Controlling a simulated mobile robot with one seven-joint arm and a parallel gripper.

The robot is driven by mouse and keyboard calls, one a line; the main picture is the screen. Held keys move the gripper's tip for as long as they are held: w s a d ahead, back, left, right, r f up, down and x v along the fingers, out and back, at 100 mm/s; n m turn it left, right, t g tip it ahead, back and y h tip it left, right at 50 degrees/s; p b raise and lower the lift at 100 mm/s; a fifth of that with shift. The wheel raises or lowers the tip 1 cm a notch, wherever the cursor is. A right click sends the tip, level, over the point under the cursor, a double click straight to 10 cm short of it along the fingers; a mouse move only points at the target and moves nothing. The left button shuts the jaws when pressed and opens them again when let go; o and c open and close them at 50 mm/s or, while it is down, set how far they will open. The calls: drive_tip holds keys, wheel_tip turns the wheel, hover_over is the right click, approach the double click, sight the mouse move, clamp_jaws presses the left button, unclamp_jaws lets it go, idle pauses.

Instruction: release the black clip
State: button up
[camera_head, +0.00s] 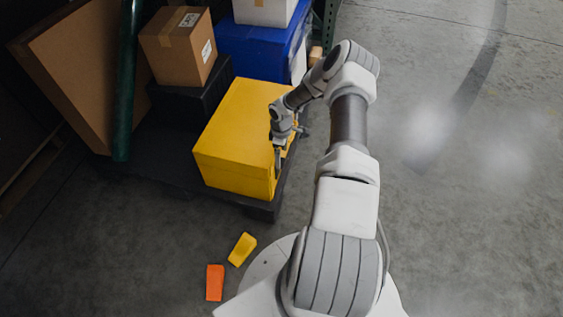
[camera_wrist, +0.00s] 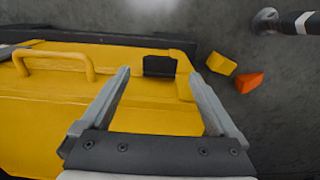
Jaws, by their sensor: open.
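A yellow tote (camera_head: 232,135) sits on a dark low platform; its side and a yellow handle (camera_wrist: 60,62) show in the wrist view. A black clip (camera_wrist: 158,65), a small dark rectangle, is at the tote's edge in the wrist view. My gripper (camera_wrist: 160,76) is open, with nothing between its fingers. The clip appears between and just beyond the two fingertips; I cannot tell whether either touches it. In the head view my gripper (camera_head: 278,165) is at the tote's right side, and the clip cannot be made out there.
A yellow block (camera_head: 242,249) and an orange block (camera_head: 215,282) lie on the floor near my base. Behind the tote stand a blue tote (camera_head: 255,50), a cardboard box (camera_head: 178,50) and a dark green post (camera_head: 125,90). The floor to the right is clear.

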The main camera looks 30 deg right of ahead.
sight(282, 162)
drive_tip(key=shift+f+b, duration=0.35)
drive_tip(key=shift+f, duration=1.2)
drive_tip(key=shift+c, duration=0.2)
clamp_jaws()
